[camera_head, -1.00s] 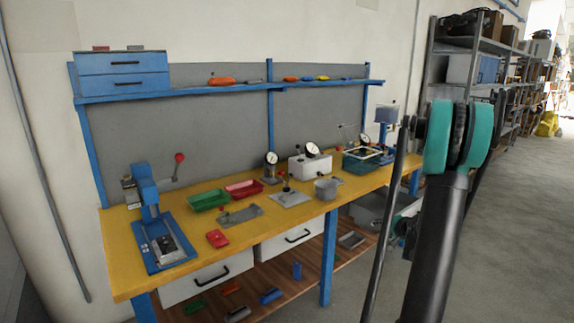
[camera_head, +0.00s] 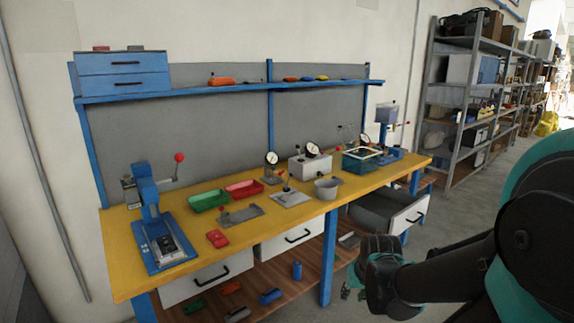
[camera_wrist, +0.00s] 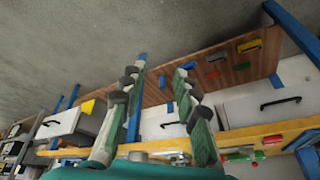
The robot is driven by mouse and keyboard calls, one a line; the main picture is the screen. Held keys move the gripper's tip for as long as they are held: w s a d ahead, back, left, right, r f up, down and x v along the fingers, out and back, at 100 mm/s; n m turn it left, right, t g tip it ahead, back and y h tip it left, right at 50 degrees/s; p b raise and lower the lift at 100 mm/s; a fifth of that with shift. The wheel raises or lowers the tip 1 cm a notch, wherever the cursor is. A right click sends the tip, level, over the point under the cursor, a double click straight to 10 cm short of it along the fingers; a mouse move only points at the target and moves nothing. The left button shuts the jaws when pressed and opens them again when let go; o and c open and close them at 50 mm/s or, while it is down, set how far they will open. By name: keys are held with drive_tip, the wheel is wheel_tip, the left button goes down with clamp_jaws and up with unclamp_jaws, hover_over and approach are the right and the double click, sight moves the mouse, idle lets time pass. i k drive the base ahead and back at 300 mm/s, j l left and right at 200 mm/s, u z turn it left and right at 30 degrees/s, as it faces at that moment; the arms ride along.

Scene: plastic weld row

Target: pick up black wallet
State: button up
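I cannot make out a black wallet for certain in either view. My gripper (camera_head: 352,291) is low in front of the workbench in the head view, at the end of my arm reaching in from the right. In the wrist view my gripper (camera_wrist: 157,85) shows its two green-and-grey fingers spread apart, with nothing between them. Behind them are the wooden lower shelf and the bench's underside. The fingers and palm hide part of the bench.
The yellow workbench (camera_head: 122,262) carries a blue press (camera_head: 150,205), a green bin (camera_head: 208,200), a red bin (camera_head: 244,189) and gauges. An open drawer (camera_head: 407,214) juts out at its right end. Several small items lie on the lower shelf (camera_head: 312,280). The floor by the shelving is clear.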

sight(163, 242)
drive_tip(key=l+u, duration=0.15)
drive_tip(key=u, duration=0.9)
drive_tip(key=k+j+u, duration=0.2)
drive_tip(key=i+u, duration=0.1)
drive_tip(key=u, duration=0.35)
drive_tip(key=i+l+u, duration=0.1)
drive_tip(key=u, duration=0.85)
drive_tip(key=i+l+u, duration=0.1)
drive_tip(key=u, duration=0.35)
drive_tip(key=l+u, duration=0.25)
drive_tip(key=u, duration=0.25)
drive_tip(key=i+l+z, duration=0.1)
drive_tip(key=z, duration=0.15)
drive_tip(key=l, duration=0.15)
